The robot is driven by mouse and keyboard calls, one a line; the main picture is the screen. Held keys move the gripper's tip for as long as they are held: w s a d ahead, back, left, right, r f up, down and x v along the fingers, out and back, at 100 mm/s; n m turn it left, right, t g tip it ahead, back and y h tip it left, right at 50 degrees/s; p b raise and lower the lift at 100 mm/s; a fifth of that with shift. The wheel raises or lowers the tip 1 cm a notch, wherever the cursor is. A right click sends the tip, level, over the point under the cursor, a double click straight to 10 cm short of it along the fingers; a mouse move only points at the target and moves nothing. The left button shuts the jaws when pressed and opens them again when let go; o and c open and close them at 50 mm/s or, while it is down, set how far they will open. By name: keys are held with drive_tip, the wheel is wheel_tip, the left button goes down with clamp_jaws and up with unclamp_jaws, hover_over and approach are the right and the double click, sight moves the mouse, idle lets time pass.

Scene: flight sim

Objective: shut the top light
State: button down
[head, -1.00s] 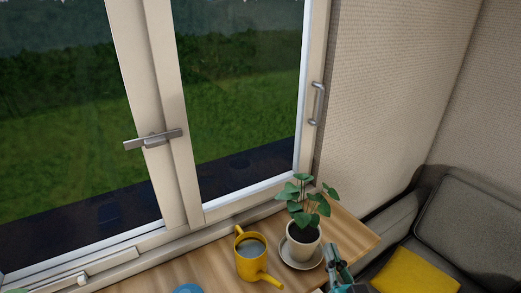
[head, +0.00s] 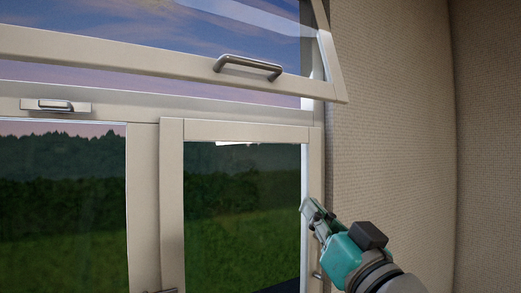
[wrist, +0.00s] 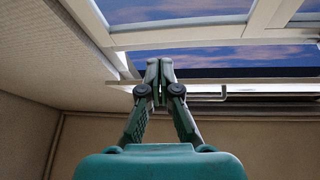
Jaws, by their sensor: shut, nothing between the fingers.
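The top light (head: 130,58) is a cream-framed upper window sash across the top of the head view. It stands open, its lower rail swung into the room, with sky showing in the gap above the fixed frame (head: 230,130). A grey bar handle (head: 248,67) is on its lower rail. My gripper (head: 306,205) is shut and empty, below the sash and to the right, in front of the lower window's right side, apart from the handle. In the wrist view the closed fingertips (wrist: 159,65) point at the window area; a thin bar-like handle shows to their right.
A small catch (head: 55,106) sits on the crossbar at left. The lower window (head: 245,200) appears closed. A textured wall (head: 395,110) lies close on the right. The space between my gripper and the sash looks clear.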

drive_tip(key=s+a+r+n+y, duration=0.15)
drive_tip(key=s+r, duration=0.25)
drive_tip(key=r, duration=0.4)
drive_tip(key=s+a+r+n+y, duration=0.15)
drive_tip(key=s+r, duration=0.25)
drive_tip(key=r, duration=0.5)
approach(251, 79)
drive_tip(key=shift+g+y, duration=0.3)
drive_tip(key=shift+y, duration=0.1)
drive_tip(key=r, duration=0.2)
drive_tip(key=w+r, duration=0.1)
drive_tip(key=r, duration=0.1)
drive_tip(key=shift+a, duration=0.2)
drive_tip(key=w, duration=0.1)
drive_tip(key=w+a, duration=0.1)
drive_tip(key=shift+w+a+f, duration=0.3)
drive_tip(key=shift+w+a, duration=0.05)
drive_tip(key=shift+w, duration=0.05)
drive_tip(key=shift+w+a+f, duration=0.15)
drive_tip(key=shift+w+a, duration=0.05)
drive_tip(key=shift+w, duration=0.2)
